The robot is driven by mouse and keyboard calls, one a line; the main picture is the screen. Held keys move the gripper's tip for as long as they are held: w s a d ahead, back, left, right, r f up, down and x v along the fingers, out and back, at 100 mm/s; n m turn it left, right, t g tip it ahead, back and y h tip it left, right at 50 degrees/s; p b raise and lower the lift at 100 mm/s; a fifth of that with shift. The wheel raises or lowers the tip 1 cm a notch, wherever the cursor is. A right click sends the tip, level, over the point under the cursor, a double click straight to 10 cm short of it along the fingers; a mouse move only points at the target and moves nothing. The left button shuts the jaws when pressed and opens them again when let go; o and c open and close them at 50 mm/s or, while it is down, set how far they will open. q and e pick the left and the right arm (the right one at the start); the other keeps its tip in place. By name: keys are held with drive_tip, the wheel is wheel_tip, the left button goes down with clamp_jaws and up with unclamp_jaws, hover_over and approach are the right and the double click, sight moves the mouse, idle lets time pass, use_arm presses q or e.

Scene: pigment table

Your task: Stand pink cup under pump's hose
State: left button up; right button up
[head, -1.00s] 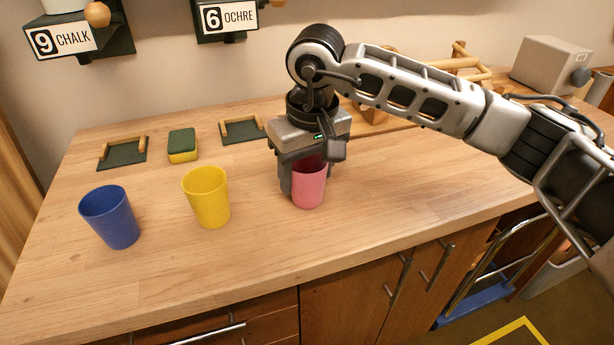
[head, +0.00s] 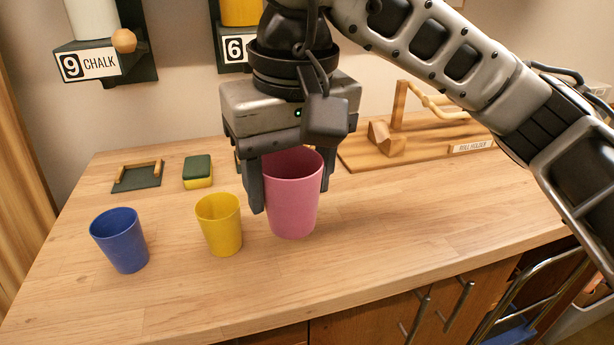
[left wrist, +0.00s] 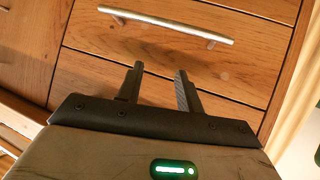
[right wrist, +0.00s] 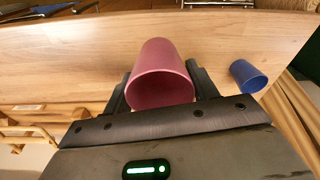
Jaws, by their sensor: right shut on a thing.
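The pink cup (head: 292,205) is upright between the fingers of my right gripper (head: 292,190), which is shut on it. It appears held above the wooden counter, to the right of the yellow cup. In the right wrist view the pink cup (right wrist: 160,75) sits between both fingertips (right wrist: 158,88). My left gripper (left wrist: 158,75) shows only in the left wrist view, open and empty in front of a wooden drawer. Two wall dispensers show, labelled 9 CHALK (head: 90,66) and 6 (head: 236,50). I cannot make out a pump hose in any view.
A blue cup (head: 119,240) and a yellow cup (head: 219,224) stand on the counter (head: 400,240). Behind are a green and yellow sponge (head: 198,172) and a dark pad with wooden rails (head: 138,176). A wooden roll holder (head: 420,150) is at the back right. The counter's front right is clear.

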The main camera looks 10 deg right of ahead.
drive_tip(key=shift+s+a+r, duration=0.2)
drive_tip(key=shift+s+a, duration=0.1)
drive_tip(key=shift+s, duration=0.1)
drive_tip(key=d+f+m, duration=0.1)
drive_tip(key=d+f, duration=0.2)
drive_tip(key=d, duration=0.1)
drive_tip(key=w+d+f+p, duration=0.1)
drive_tip(key=d+f, duration=0.2)
drive_tip(key=d, duration=0.1)
drive_tip(key=w+d+f+m, duration=0.1)
drive_tip(key=d+f, duration=0.3)
drive_tip(key=shift+w+d+f+m+p, duration=0.1)
drive_tip(key=shift+w+d+m+p, duration=0.15)
drive_tip(key=shift+d+m+p, duration=0.05)
